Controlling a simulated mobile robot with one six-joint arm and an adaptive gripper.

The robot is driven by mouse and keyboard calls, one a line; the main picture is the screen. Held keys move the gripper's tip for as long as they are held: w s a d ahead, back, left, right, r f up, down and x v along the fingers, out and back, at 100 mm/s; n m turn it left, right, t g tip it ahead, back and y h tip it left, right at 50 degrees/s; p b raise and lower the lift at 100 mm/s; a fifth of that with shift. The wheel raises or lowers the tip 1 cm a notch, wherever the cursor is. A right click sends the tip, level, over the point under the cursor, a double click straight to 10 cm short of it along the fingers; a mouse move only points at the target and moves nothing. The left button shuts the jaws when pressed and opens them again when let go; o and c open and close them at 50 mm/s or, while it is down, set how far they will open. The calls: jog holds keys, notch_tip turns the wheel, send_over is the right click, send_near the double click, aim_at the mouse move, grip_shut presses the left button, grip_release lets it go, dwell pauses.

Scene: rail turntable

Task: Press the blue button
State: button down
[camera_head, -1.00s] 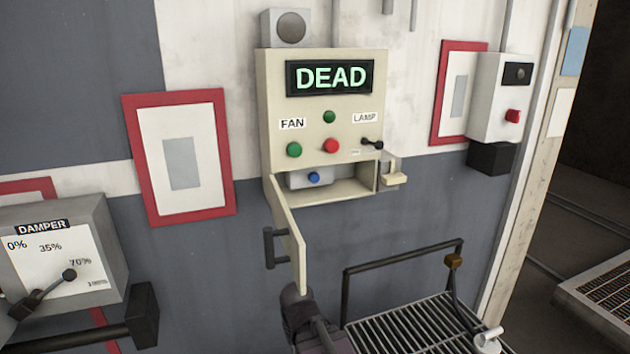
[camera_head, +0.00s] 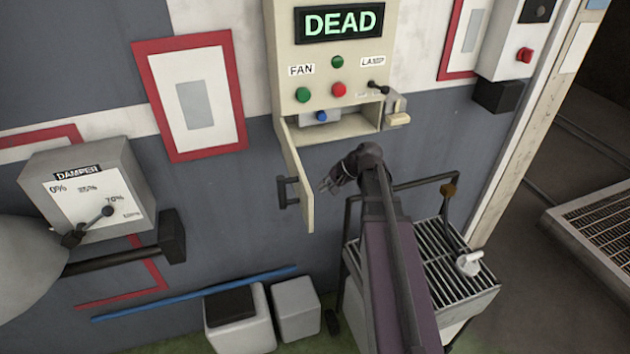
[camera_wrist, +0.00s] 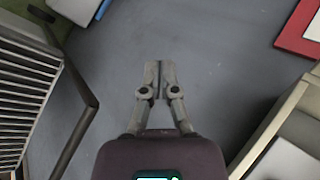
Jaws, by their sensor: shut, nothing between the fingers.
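The blue button (camera_head: 321,116) sits on a small grey box (camera_head: 318,122) inside the lower compartment of the cream control panel (camera_head: 290,60). The compartment's door (camera_head: 298,180) is swung open and hangs toward me, with a dark handle on its left side. My gripper (camera_head: 326,186) is below the compartment, just right of the open door, apart from the button. In the wrist view my gripper (camera_wrist: 160,66) is shut and empty, with grey wall behind it. The button does not show in the wrist view.
Above the compartment are a green button (camera_head: 303,95), a red button (camera_head: 339,90) and a dark lever (camera_head: 378,87). A slatted grille table (camera_head: 440,262) with a dark rail stands at the lower right. A damper box (camera_head: 90,190) is at left.

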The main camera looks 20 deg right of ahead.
jog(key=w+d+r+m+t+y+p, duration=0.1)
jog(key=w+d+r+m+t+p, duration=0.1)
jog(key=d+r, duration=0.4)
jog(key=w+d+r+m+t+p, duration=0.3)
jog(key=d+r+p, duration=0.2)
jog(key=d+r, duration=0.2)
jog(key=shift+w+d+r+m+y, duration=0.2)
jog(key=shift+w+r+m+y, duration=0.15)
jog(key=shift+r, duration=0.45)
